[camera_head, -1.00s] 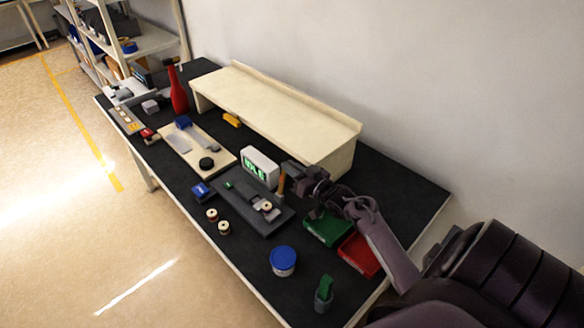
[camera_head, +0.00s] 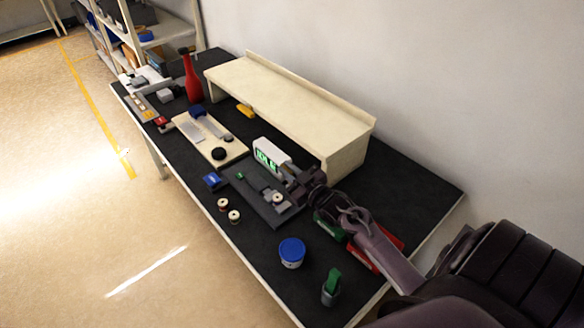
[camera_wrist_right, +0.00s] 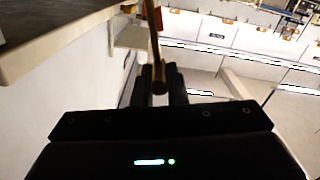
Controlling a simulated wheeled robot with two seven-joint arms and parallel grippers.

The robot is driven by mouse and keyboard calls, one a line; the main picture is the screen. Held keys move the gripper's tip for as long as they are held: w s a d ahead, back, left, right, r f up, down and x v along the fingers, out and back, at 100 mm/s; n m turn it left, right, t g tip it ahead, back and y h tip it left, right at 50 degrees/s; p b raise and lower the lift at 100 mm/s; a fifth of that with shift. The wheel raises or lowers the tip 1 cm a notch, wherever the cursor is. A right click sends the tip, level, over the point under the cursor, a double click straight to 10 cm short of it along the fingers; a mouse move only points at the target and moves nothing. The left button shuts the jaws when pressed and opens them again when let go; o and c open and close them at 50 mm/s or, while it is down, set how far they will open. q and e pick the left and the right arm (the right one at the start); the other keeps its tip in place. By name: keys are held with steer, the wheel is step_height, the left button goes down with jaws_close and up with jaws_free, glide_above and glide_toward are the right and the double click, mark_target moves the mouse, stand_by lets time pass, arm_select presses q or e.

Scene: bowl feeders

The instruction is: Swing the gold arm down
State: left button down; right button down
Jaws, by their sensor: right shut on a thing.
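The gold arm (camera_wrist_right: 153,40) shows in the right wrist view as a thin rod with a rounded end, between the fingertips of my right gripper (camera_wrist_right: 160,88). The gripper is shut on it. In the head view my right gripper (camera_head: 290,176) is at the back right edge of the dark grey fixture plate (camera_head: 250,199) and hides the gold arm there. A grey block with a light spool (camera_head: 278,198) is on the plate, just in front of the gripper. My left gripper is not in view.
A white box with a green lit display (camera_head: 268,154) stands behind the plate. A cream raised shelf (camera_head: 290,95) is behind it. Green (camera_head: 330,229) and red (camera_head: 362,260) bins lie under my right forearm. A blue-lidded tub (camera_head: 291,252) and a green-topped cup (camera_head: 331,286) stand in front.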

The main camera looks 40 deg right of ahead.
steer(key=shift+s+a+f, duration=0.1)
steer(key=shift+a+f, duration=0.2)
steer(key=shift+a, duration=0.15)
steer(key=c, duration=1.5)
jaws_free()
steer(key=shift+o, duration=0.2)
steer(key=shift+r, duration=0.1)
steer(key=shift+d, duration=0.1)
steer(key=s+b, duration=0.2)
steer(key=s, duration=0.5)
steer(key=shift+s+d, duration=0.3)
steer(key=shift+s, duration=0.05)
